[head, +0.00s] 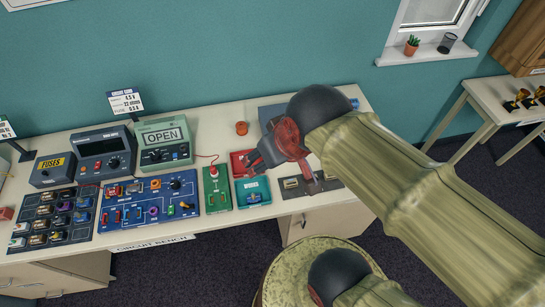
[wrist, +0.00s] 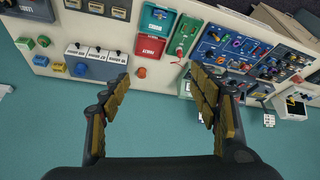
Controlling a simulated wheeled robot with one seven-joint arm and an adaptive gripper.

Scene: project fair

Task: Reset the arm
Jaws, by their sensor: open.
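My arm reaches from the lower right of the head view to the bench (head: 330,115). My gripper (head: 257,160) is over the bench, above the red tray, and partly hides that tray. In the wrist view my gripper (wrist: 160,88) has its two padded fingers spread wide, with nothing held between them. The wrist view looks past the fingers at the bench and the teal floor or wall area beyond its edge.
A red tray (head: 237,158), a teal WORKS tray (head: 265,191), a green switch panel (head: 218,200) and a blue circuit board (head: 125,215) lie near. An orange cup (head: 242,128) stands behind. A round stool (head: 275,285) stands in front. A side table (head: 490,92) is at right.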

